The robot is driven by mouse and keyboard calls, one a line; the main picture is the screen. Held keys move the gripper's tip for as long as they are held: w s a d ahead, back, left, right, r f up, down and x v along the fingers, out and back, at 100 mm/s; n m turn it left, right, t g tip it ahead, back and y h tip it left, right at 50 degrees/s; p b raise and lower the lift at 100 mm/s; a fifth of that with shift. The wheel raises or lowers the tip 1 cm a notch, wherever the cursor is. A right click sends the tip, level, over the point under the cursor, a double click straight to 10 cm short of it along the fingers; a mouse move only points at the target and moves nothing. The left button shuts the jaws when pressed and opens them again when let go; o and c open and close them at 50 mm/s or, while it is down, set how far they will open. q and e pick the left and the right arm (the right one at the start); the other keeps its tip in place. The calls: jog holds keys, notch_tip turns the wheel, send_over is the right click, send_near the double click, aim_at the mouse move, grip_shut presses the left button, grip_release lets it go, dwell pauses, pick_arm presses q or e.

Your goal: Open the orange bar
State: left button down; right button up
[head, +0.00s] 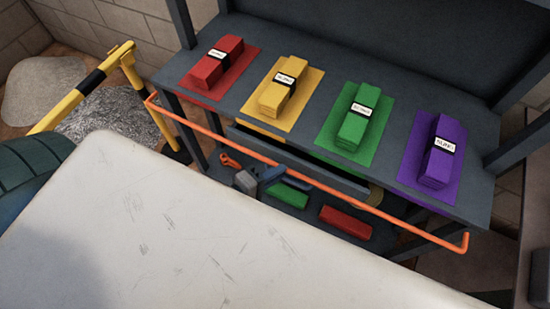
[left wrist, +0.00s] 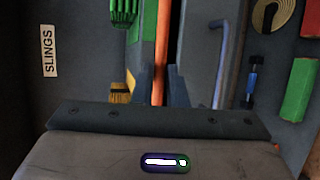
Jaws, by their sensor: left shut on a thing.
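The orange bar (head: 300,173) is a thin rod across the front of the dark shelf unit in the head view. It slopes down from upper left to lower right, with a bent end at the right. In the left wrist view the orange bar (left wrist: 162,30) runs down from the top edge to between the two dark fingers of my left gripper (left wrist: 160,78). The fingers are shut on it. In the head view a large pale scratched surface fills the foreground, and I cannot make out my left fingers there. My right gripper is not in view.
Red (head: 221,60), yellow (head: 284,88), green (head: 358,117) and purple (head: 438,150) bundles lie on matching mats on the top shelf. A red block (head: 346,221) and other items lie on the lower shelf. A yellow and black barrier (head: 92,82) stands at left.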

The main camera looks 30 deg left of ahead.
pick_arm(q)
jog(key=shift+r, duration=0.15)
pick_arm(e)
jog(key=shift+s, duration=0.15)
pick_arm(q)
jog(key=c, duration=1.5)
grip_release()
jog(key=shift+w, duration=0.1)
jog(key=shift+o, duration=0.2)
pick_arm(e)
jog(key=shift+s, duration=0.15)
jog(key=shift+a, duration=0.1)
